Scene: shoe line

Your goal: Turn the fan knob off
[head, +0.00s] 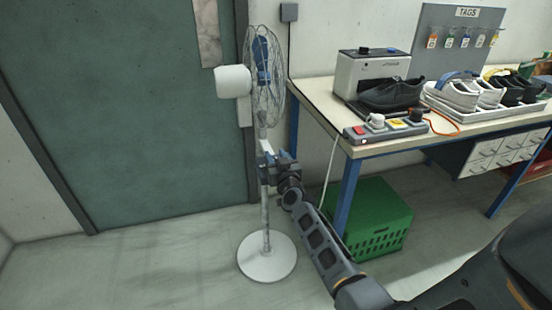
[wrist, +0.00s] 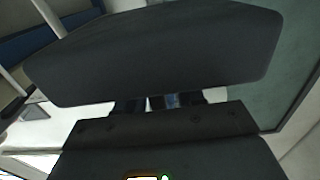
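No knob on the fan is visible; my gripper covers that part of the pole. In the wrist view, dark parts of my gripper (wrist: 160,102) fill most of the picture, and its opening cannot be made out.
A green crate (head: 374,219) stands beneath. A grey-green door (head: 120,100) is behind the fan. Floor at the left is clear.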

